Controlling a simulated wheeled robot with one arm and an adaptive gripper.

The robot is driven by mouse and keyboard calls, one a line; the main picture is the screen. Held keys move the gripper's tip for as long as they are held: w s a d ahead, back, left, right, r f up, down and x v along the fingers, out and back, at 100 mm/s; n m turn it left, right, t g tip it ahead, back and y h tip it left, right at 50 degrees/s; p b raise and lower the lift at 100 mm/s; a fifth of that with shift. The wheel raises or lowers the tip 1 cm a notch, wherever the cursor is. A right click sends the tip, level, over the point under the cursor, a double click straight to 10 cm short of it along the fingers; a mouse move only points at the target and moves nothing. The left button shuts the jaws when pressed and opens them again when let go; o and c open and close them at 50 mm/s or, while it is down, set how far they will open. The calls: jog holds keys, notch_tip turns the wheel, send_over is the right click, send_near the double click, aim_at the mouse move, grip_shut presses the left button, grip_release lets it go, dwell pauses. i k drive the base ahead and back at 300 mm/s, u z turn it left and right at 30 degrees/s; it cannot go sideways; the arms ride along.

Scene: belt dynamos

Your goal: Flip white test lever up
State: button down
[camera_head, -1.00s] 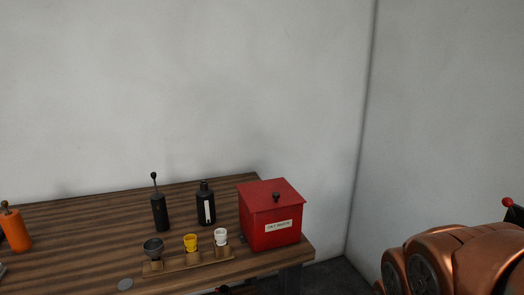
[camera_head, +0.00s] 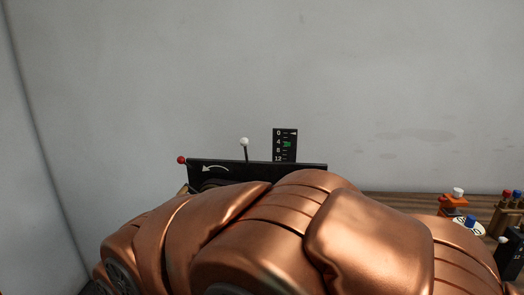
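A lever with a white ball knob (camera_head: 244,142) on a thin dark stem stands up behind the top edge of a black panel (camera_head: 290,171). The stem looks nearly upright, leaning slightly. The panel carries a white curved arrow pointing left. A small black gauge (camera_head: 285,144) marked 0, 4, 8, 12 stands right of the lever, with a green mark and a white pointer near 0. A red ball knob (camera_head: 181,160) is at the panel's left end. My gripper is not in view. Copper-coloured rounded parts, apparently my own arm, hide the lower panel and whatever lies below it.
A wooden table (camera_head: 385,204) runs along the wall at right. On it are an orange item with a white knob (camera_head: 457,194), a blue-capped piece (camera_head: 470,222) and a holder with red and blue tops (camera_head: 508,208). The wall above is bare.

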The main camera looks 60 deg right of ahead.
aim_at(244, 142)
jog(key=z, duration=1.2)
jog(key=k, duration=0.55)
jog(key=u, duration=0.9)
